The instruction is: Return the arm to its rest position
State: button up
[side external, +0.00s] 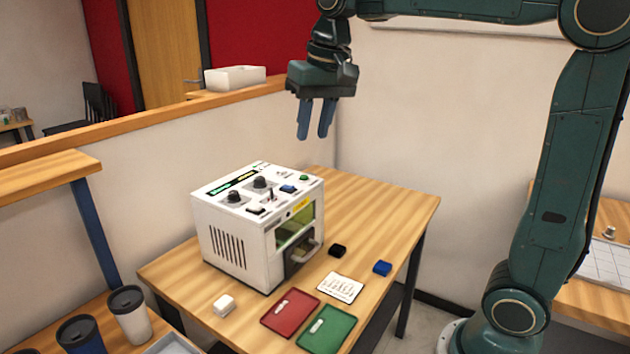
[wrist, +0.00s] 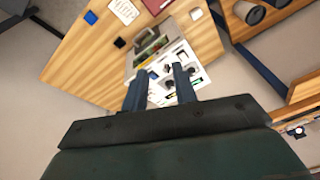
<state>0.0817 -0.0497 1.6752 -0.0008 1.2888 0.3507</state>
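My gripper (side external: 314,134) hangs high above the back of the wooden table (side external: 398,205), with its blue fingers pointing down. The fingers are apart with nothing between them. In the wrist view my gripper (wrist: 160,78) shows the same gap, with the laser marker below and beyond it. The white laser marker (side external: 228,243) stands on the table, below my gripper and clear of it. Its knobs and buttons are on top, and its front has a greenish window and a handle. It also shows in the wrist view (wrist: 190,58), partly hidden by my fingers.
On the table lie a black block (side external: 337,251), a blue block (side external: 382,268), a white block (side external: 224,305), a printed card (side external: 340,287), a red tray (side external: 280,323) and a green tray (side external: 340,334). Cups (side external: 131,314) stand at lower left. A low wall (side external: 150,190) runs behind the table.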

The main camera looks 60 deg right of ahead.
jog(key=s+a+f+n+t, duration=0.1)
jog(key=s+f+n, duration=0.1)
jog(key=s+f, duration=0.3)
jog(key=s+a+f+n+t, duration=0.2)
jog(key=s+f, duration=0.3)
jog(key=s, duration=0.9)
jog(key=shift+n, duration=0.5)
